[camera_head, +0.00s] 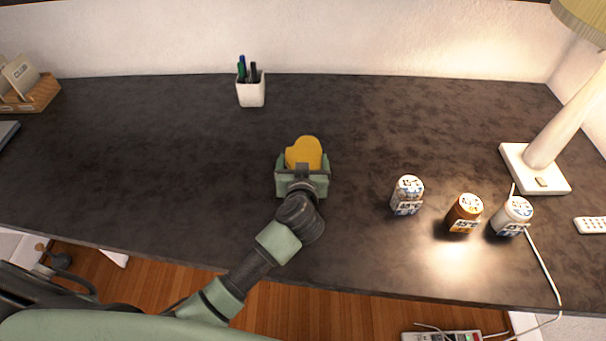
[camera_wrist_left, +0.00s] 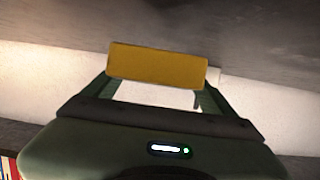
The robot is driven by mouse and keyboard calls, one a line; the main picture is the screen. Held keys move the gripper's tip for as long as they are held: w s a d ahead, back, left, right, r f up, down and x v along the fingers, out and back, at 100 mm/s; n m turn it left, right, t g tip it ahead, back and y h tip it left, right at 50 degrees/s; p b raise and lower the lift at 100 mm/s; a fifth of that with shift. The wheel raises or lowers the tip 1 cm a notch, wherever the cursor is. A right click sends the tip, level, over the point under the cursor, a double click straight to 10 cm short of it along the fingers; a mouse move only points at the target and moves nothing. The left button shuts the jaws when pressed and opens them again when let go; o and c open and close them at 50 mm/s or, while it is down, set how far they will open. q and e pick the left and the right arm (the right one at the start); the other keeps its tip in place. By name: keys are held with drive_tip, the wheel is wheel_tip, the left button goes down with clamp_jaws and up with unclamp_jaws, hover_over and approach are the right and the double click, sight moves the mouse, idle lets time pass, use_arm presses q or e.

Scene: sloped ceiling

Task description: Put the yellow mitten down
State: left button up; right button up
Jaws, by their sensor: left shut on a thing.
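The yellow mitten (camera_head: 304,153) is between the fingers of my left gripper (camera_head: 303,163), over the middle of the dark desk. In the left wrist view the mitten (camera_wrist_left: 157,66) shows as a yellow block spanning the two fingertips of the left gripper (camera_wrist_left: 155,82). The gripper is shut on it. I cannot tell whether the mitten touches the desk or hangs just above it. My right gripper is not in view.
The dark desk (camera_head: 170,150) is clear left of the gripper. A white pen cup (camera_head: 251,93) stands behind.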

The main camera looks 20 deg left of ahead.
use_arm(q)
wheel_tip(320, 180, down, 5)
drive_tip(key=shift+r+b, duration=0.15)
drive_tip(key=shift+b, duration=0.4)
drive_tip(key=o, duration=1.2)
drive_tip(key=shift+c, duration=0.2)
drive_tip(key=p+v, duration=0.1)
drive_tip(key=v, duration=1.1)
drive_tip(key=shift+s, duration=0.1)
